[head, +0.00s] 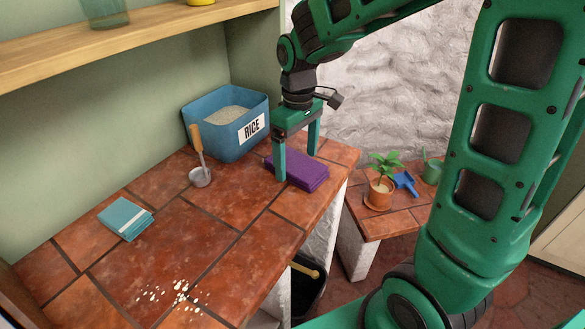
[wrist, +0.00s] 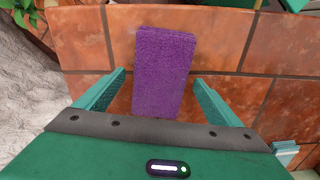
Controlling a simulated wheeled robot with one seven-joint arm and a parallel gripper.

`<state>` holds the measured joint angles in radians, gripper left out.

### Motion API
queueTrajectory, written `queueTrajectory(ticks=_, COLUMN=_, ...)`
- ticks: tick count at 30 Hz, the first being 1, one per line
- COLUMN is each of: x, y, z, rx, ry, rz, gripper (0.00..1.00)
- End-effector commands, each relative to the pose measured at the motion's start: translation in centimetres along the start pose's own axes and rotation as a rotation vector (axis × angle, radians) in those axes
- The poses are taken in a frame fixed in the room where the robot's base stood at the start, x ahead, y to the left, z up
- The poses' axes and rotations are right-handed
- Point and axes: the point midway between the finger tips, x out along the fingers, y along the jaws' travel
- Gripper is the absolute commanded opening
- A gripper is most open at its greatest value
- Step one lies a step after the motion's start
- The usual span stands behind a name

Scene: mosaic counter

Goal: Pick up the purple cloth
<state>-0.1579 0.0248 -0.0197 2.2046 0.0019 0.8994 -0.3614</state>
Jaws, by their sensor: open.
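The purple cloth (head: 305,172) is folded into a flat rectangle and lies on the tiled counter (head: 215,215) near its right edge, in front of the rice bin. It also shows in the wrist view (wrist: 164,70), running lengthwise away between my fingers. My green gripper (head: 297,165) is open above the cloth and points down. One finger is at the cloth's left side and the other is near its far right side. In the wrist view the fingers (wrist: 160,92) stand on either side of the cloth with gaps. Whether the fingertips touch the counter cannot be told.
A blue rice bin (head: 195,120) stands close behind the cloth, with a scoop (head: 200,176) beside it. A folded teal cloth (head: 125,218) and scattered grains (head: 178,292) lie to the left. A potted plant (head: 380,193) stands on a lower surface at right. A shelf (head: 130,40) hangs above.

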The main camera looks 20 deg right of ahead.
Motion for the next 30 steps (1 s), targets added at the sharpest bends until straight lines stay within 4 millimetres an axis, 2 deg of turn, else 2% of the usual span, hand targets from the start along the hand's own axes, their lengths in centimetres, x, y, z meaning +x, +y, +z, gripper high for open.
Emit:
queueTrajectory(ticks=8, x=0.5, y=0.0, z=0.0, rx=0.0, ry=0.0, rz=0.0, gripper=0.88)
queueTrajectory(ticks=9, x=0.5, y=0.0, z=0.0, rx=0.0, ry=0.0, rz=0.0, gripper=0.86)
queueTrajectory(ticks=14, x=0.5, y=0.0, z=0.0, rx=0.0, ry=0.0, rz=0.0, gripper=0.48)
queueTrajectory(ticks=15, x=0.5, y=0.0, z=0.0, rx=0.0, ry=0.0, rz=0.0, gripper=0.43)
queueTrajectory(ticks=25, x=0.2, y=0.0, z=0.0, rx=0.0, ry=0.001, rz=0.0, gripper=0.43)
queueTrajectory(ticks=30, x=-1.0, y=0.0, z=-0.1, rx=0.0, ry=0.003, rz=0.001, gripper=0.43)
